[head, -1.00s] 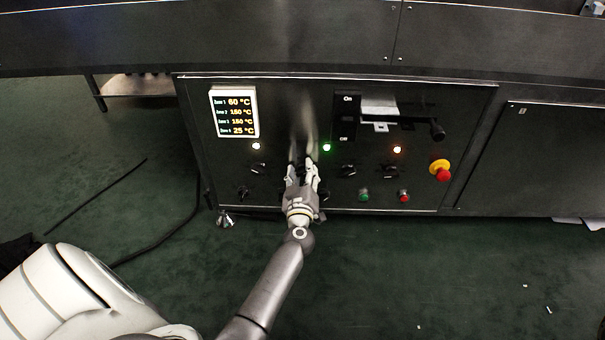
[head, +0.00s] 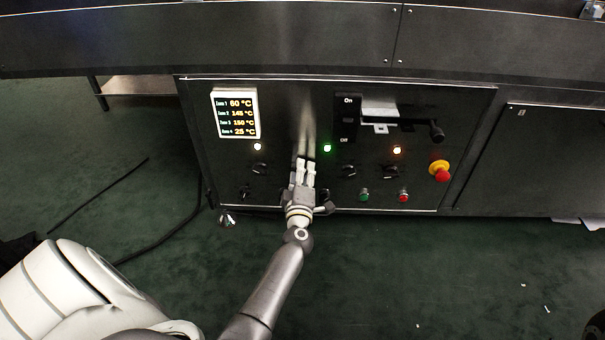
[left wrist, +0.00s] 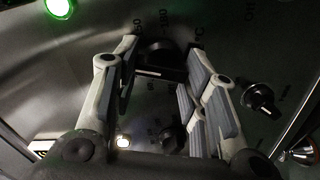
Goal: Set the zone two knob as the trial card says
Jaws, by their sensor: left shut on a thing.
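The dryer's control panel (head: 285,115) faces me, with a row of dark knobs on it. My left gripper (head: 305,164) reaches up to the panel and is shut on the zone two knob, which its fingers hide in the head view. In the left wrist view the dark knob (left wrist: 160,50) sits between the fingertips, with scale markings around it. The display (head: 236,114) reads Zone 1 60 °C, Zone 2 145 °C, Zone 3 150 °C and Zone 4 25 °C. I cannot make out a readable trial card. My right gripper is not in view.
A neighbouring knob (head: 259,169) is left of the gripper, and another knob (head: 348,171) is right of it. A green button (head: 364,195), a red button (head: 404,195) and the emergency stop (head: 441,172) are farther right. The green floor (head: 400,270) in front is mostly clear.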

